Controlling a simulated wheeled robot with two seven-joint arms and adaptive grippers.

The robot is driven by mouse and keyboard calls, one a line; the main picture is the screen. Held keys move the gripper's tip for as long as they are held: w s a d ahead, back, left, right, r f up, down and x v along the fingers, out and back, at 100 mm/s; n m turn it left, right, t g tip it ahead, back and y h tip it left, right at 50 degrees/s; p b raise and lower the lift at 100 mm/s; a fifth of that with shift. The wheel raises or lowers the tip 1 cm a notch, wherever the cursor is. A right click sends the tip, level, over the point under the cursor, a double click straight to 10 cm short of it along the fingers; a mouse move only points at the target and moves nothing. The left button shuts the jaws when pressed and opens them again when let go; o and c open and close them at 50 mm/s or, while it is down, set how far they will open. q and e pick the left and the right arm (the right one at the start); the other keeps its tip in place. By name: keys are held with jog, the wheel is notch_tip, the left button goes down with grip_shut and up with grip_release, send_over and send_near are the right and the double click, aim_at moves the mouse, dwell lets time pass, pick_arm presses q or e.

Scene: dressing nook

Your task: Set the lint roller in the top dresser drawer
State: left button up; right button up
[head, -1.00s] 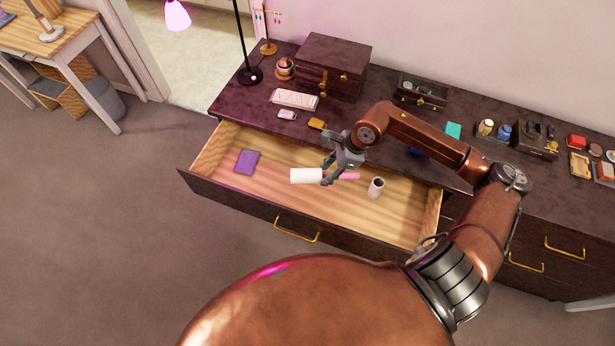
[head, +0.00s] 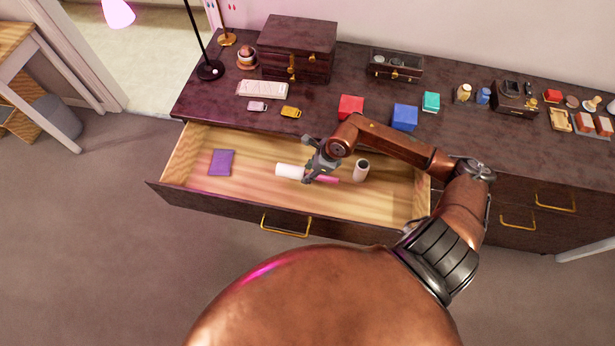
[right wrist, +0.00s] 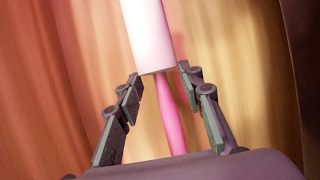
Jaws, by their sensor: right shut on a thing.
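The lint roller has a white roll (head: 288,171) and a pink handle (head: 328,180). My right gripper (head: 309,174) is shut on it where roll and handle meet, inside the outline of the open top drawer (head: 400,205). Whether the roller touches the drawer floor, I cannot tell. In the right wrist view, the white roll (right wrist: 148,35) points away between the fingertips (right wrist: 163,82), and the pink handle (right wrist: 171,120) runs back toward the palm. My left gripper is not in view.
The drawer also holds a flat purple item (head: 221,162) at left and an upright pale cylinder (head: 361,170) right of the gripper. On the dresser top stand a dark box (head: 297,48), a red block (head: 351,106) and a blue block (head: 404,117).

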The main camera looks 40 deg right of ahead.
notch_tip(320, 180, down, 4)
jog(key=shift+f+b, duration=0.25)
jog(key=shift+b, duration=0.25)
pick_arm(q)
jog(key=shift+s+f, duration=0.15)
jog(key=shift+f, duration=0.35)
pick_arm(e)
jog(key=shift+f, duration=0.1)
jog(key=o, duration=1.2)
jog(key=shift+r, duration=0.2)
pick_arm(q)
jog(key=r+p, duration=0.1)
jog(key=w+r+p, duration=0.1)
jog(key=p, duration=0.1)
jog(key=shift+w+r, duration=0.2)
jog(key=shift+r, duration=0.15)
pick_arm(e)
jog(key=v, duration=1.1)
jog(key=shift+s+d+r, duration=0.1)
jog(key=shift+s+r, duration=0.15)
jog(key=shift+r, duration=0.1)
